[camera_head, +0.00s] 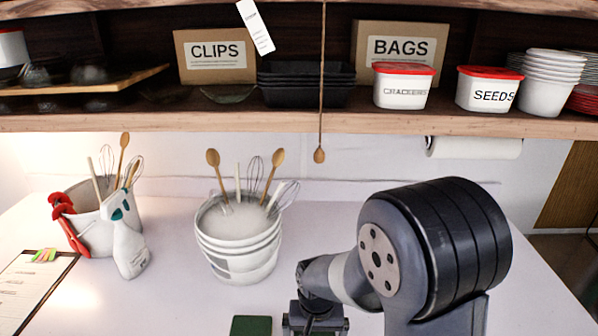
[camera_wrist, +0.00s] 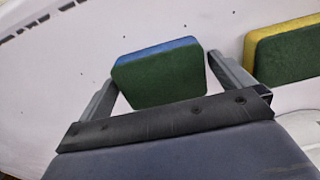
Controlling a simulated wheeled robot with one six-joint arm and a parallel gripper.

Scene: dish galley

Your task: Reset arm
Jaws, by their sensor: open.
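My gripper (camera_wrist: 163,70) is open in the wrist view, with its two fingers spread. A green and blue sponge (camera_wrist: 162,78) lies at the fingertips, between them; I cannot tell whether either finger touches it. In the head view my gripper is at the bottom, right of centre, under my arm, and its fingertips are cut off by the frame edge. A green block (camera_head: 250,326) shows to its left at the bottom edge; I cannot tell which sponge it is.
A green and yellow sponge (camera_wrist: 285,52) lies right of the right finger. A white bucket (camera_head: 238,240) of utensils, a spray bottle (camera_head: 129,245) and another bucket (camera_head: 88,237) stand on the white counter (camera_head: 190,305). A loaded shelf (camera_head: 300,122) hangs above.

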